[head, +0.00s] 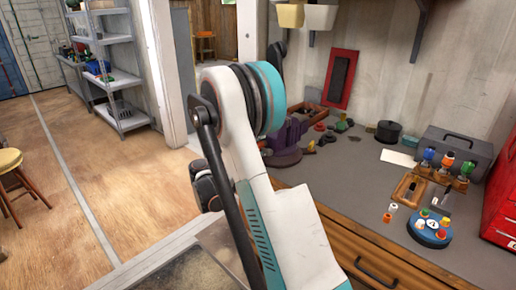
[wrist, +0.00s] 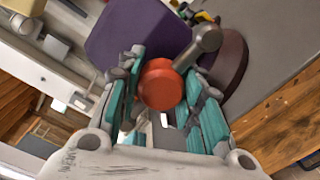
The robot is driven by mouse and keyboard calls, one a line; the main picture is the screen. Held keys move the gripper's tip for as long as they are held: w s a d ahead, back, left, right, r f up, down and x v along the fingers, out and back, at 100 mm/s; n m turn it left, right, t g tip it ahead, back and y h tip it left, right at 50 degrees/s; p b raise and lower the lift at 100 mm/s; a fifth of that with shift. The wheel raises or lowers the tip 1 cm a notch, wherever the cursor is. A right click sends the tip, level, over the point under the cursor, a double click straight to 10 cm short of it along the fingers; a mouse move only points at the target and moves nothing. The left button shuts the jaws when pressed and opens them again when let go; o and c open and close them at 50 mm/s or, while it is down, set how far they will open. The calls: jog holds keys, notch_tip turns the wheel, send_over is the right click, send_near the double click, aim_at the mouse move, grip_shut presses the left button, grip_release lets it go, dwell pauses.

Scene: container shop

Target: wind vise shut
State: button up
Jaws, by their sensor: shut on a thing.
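The purple vise (head: 290,133) stands near the left end of the grey workbench, partly hidden by my arm in the head view. Its purple body (wrist: 140,35) fills the upper middle of the wrist view. A grey metal crank arm (wrist: 205,40) ends in a round red knob (wrist: 160,85). My gripper (wrist: 164,76) has its teal fingers on both sides of this knob and is shut on it. My gripper is hidden behind my arm in the head view. I cannot tell how far apart the vise jaws are.
The bench (head: 345,180) holds a black pot (head: 388,132), a grey toolbox (head: 457,150), a wooden tray (head: 408,190) and a round blue holder (head: 429,232) to the right. A red cabinet (head: 502,200) stands at the right edge. Open floor lies left.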

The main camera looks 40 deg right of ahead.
jog(key=m, duration=0.4)
jog(key=shift+m+b, duration=0.3)
jog(key=m, duration=0.3)
jog(key=shift+m, duration=0.3)
jog(key=m, duration=0.3)
jog(key=shift+b, duration=0.35)
jog(key=shift+r+m+t, duration=0.1)
jog(key=shift+m+t, duration=0.2)
jog(key=shift+m, duration=1.7)
jog(key=o, duration=1.1)
jog(key=shift+w+a, duration=0.1)
jog(key=shift+a, duration=0.1)
jog(key=shift+d, duration=0.1)
